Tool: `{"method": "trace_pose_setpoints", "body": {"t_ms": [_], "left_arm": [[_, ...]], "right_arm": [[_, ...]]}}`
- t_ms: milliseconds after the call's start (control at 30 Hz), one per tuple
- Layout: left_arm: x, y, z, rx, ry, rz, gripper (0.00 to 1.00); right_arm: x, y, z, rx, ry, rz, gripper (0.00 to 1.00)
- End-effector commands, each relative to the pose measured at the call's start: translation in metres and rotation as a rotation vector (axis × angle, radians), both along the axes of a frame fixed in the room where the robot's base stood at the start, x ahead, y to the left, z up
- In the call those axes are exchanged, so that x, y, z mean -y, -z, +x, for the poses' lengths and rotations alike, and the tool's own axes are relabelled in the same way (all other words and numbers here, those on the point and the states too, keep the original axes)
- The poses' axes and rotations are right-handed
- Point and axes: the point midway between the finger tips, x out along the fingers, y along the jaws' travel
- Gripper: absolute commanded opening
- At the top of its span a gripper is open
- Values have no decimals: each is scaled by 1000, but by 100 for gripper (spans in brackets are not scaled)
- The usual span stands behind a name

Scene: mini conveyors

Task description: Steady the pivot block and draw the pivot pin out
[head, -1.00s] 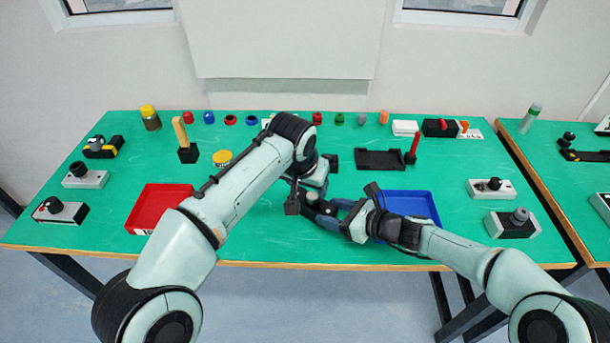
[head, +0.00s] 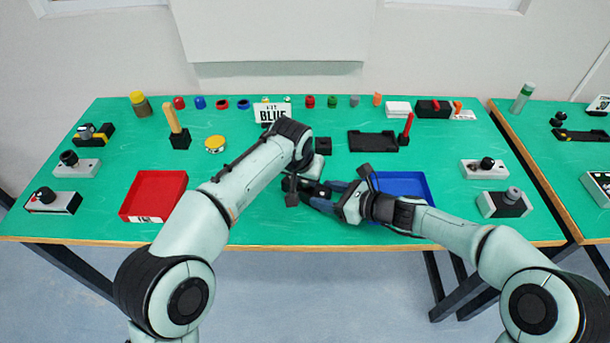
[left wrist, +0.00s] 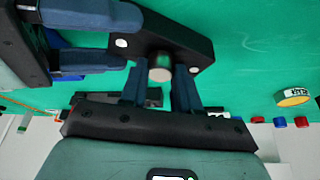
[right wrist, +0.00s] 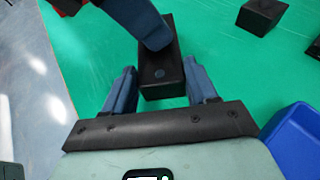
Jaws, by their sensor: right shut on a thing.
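The pivot block, a long black block (right wrist: 167,60), sits between the two blue fingers of my right gripper (right wrist: 160,72), which is shut on it in the right wrist view. In the left wrist view the block (left wrist: 180,35) slants across the top. The pivot pin (left wrist: 160,70), a short pale cylinder with a round end, stands out of the block. My left gripper (left wrist: 159,84) has one finger on each side of the pin; whether they press on it is unclear. In the head view both grippers meet over the front middle of the table, hiding most of the block and pin.
A red tray (head: 128,205) stands left and a blue tray (head: 430,190) lies just right of my right gripper. A black fixture (head: 372,142) and a small black block (head: 323,146) lie behind.

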Motion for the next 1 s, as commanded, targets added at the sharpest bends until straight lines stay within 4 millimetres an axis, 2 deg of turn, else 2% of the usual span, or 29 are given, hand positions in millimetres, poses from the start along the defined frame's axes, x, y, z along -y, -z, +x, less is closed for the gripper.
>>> {"method": "trace_pose_setpoints", "body": {"t_ms": [33,333,1000], "left_arm": [[0,0,0,0,0,0,1],[0,-3,0,1,0,-1,1],[0,-36,0,1,0,0,1]], "right_arm": [[2,8,-2,-13,1,-8,12],[2,8,-2,-13,1,-8,12],[2,8,-2,-13,1,-8,12]]}}
